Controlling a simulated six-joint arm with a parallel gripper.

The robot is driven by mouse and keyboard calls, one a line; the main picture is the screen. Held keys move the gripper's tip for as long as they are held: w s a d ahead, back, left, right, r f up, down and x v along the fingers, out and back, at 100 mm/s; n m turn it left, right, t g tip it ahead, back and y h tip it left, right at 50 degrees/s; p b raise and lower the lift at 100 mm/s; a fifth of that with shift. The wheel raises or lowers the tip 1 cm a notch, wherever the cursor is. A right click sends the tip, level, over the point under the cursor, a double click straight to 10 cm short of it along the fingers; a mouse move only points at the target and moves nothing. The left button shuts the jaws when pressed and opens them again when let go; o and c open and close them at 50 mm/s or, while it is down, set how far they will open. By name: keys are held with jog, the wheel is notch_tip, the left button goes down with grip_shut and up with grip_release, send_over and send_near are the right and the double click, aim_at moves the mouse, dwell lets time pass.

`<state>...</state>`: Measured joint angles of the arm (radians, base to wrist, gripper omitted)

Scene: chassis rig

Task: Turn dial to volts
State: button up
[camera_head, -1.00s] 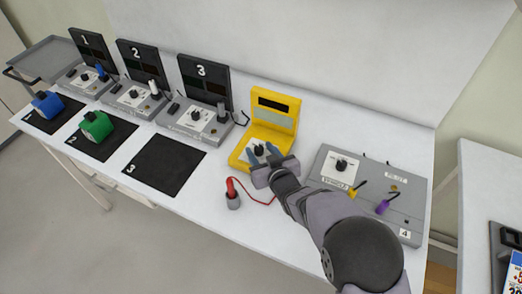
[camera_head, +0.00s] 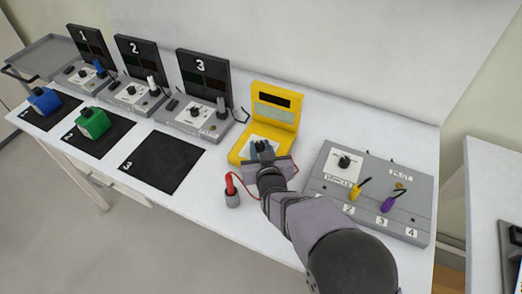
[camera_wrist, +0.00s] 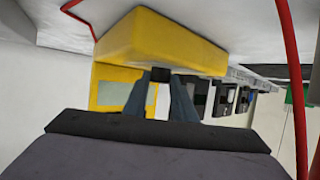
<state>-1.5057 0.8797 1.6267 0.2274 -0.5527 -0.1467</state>
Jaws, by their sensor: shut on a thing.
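The yellow meter (camera_head: 278,108) stands open on the white table, its lid upright with a dark display strip and a grey panel. My gripper (camera_head: 262,148) is over the meter's base, its fingers shut on the dark dial, which they mostly hide in the head view. In the wrist view my gripper's fingers (camera_wrist: 160,95) close on the black dial (camera_wrist: 160,75) in front of the yellow meter body (camera_wrist: 155,42). The dial's pointer and its markings cannot be read. A red probe (camera_head: 230,184) stands in a grey holder at the front left of the meter, its red lead running beside my gripper.
A grey panel box (camera_head: 368,190) with a dial and yellow and purple plugs is right of my arm. Numbered stations, including station 3 (camera_head: 203,80), stand left. A blue block (camera_head: 44,101) and a green block (camera_head: 92,122) rest on black mats; mat 3 (camera_head: 163,160) is empty.

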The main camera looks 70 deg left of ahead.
jog(key=shift+a+r+m+t, duration=0.1)
jog(key=shift+r+m+t, duration=0.05)
jog(key=shift+m+t, duration=0.3)
jog(key=o, duration=0.9)
jog(key=shift+o, duration=0.7)
jog(key=shift+b+v, duration=1.05)
jog(key=shift+v, duration=2.65)
